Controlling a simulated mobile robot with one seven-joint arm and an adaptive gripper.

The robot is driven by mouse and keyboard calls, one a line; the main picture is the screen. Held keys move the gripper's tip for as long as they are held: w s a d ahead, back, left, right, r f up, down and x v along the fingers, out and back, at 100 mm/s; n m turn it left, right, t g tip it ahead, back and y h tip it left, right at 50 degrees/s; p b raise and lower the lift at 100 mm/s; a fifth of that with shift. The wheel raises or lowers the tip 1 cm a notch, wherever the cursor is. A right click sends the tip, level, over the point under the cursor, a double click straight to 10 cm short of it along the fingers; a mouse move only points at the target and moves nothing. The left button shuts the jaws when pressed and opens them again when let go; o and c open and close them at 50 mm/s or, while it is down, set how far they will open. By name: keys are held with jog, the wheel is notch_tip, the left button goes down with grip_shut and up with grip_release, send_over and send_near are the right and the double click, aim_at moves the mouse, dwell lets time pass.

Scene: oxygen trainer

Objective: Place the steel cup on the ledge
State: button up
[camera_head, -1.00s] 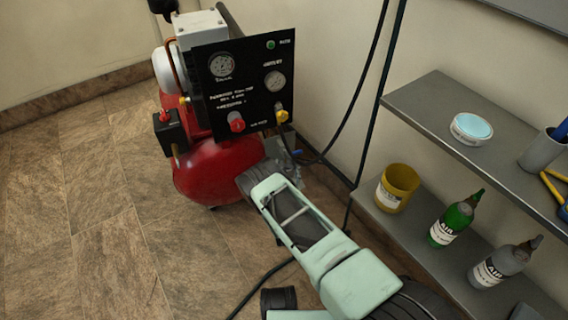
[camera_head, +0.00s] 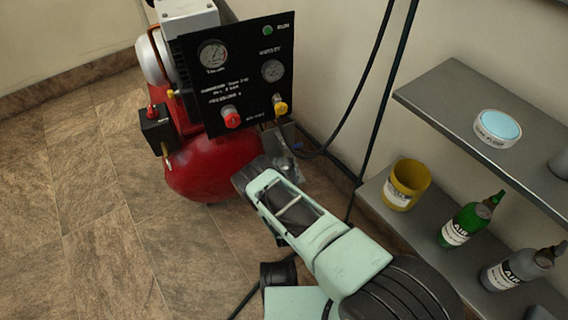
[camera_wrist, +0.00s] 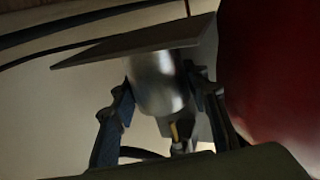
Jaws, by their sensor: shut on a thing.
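In the wrist view, my gripper (camera_wrist: 160,92) has a finger on each side of a shiny steel cup (camera_wrist: 155,76) and is shut on it. A flat brown-grey plate (camera_wrist: 125,42) crosses just beyond the cup's upper end; I cannot tell whether they touch or whether this plate is the ledge. In the head view, my arm reaches toward the red compressor (camera_head: 210,165). The gripper and cup are small, dark and partly hidden there, beside the tank and below the black gauge panel (camera_head: 240,75).
The red tank fills the right of the wrist view, close to my gripper. At the right stand grey shelves (camera_head: 455,85) with a round tin (camera_head: 497,130), a yellow cup (camera_head: 407,185), a green bottle (camera_head: 470,220) and a grey bottle (camera_head: 520,268). Black cables hang behind.

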jog(key=shift+f, duration=0.2)
jog(key=o, duration=1.2)
jog(key=shift+c, duration=0.2)
jog(key=shift+s+r, duration=0.1)
jog(key=shift+r, duration=0.1)
